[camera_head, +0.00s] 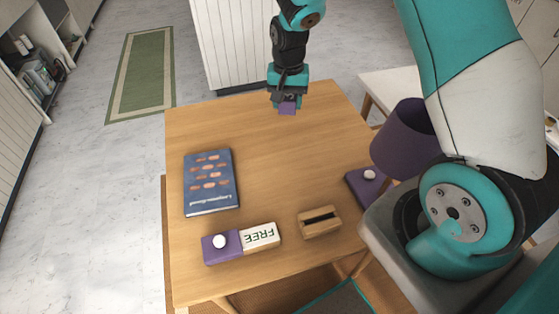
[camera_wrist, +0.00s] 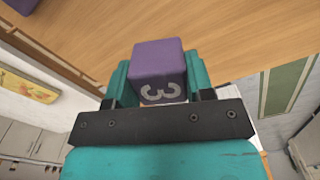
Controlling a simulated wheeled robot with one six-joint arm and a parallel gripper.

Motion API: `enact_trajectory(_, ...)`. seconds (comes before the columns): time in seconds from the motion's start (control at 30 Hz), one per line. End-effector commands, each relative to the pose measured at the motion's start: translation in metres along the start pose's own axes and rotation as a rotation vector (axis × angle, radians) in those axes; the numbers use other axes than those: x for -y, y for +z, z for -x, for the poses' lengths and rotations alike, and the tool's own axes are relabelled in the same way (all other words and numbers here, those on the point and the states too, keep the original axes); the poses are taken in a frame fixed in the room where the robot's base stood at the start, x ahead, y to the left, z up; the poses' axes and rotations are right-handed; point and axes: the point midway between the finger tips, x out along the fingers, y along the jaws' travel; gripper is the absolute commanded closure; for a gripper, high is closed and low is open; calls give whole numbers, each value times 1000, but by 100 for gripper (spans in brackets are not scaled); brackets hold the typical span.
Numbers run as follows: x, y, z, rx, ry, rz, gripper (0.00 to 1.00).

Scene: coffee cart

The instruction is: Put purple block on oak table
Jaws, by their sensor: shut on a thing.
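The purple block (camera_wrist: 160,72) is a small cube with a pale "3" on one face, held between the teal fingers in the wrist view. My gripper (camera_wrist: 160,80) is shut on it. In the head view my gripper (camera_head: 287,100) is over the far edge of the oak table (camera_head: 265,145), with the purple block (camera_head: 287,108) at its tip. I cannot tell whether the block touches the table or hangs just above it.
A blue book (camera_head: 211,182) lies at the table's left. A FREE sign block (camera_head: 241,243) and a slotted wooden holder (camera_head: 319,221) are near the front. A purple lamp (camera_head: 402,140) stands at the right. The table's middle is clear.

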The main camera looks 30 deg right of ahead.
Motion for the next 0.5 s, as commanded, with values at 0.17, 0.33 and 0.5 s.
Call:
enact_trajectory(0.17,11,-58,-13,-6,-4,-432,75)
enact_trajectory(0.33,20,-96,-2,-5,-5,-805,75)
enact_trajectory(0.5,23,-116,11,-3,-3,-1067,75)
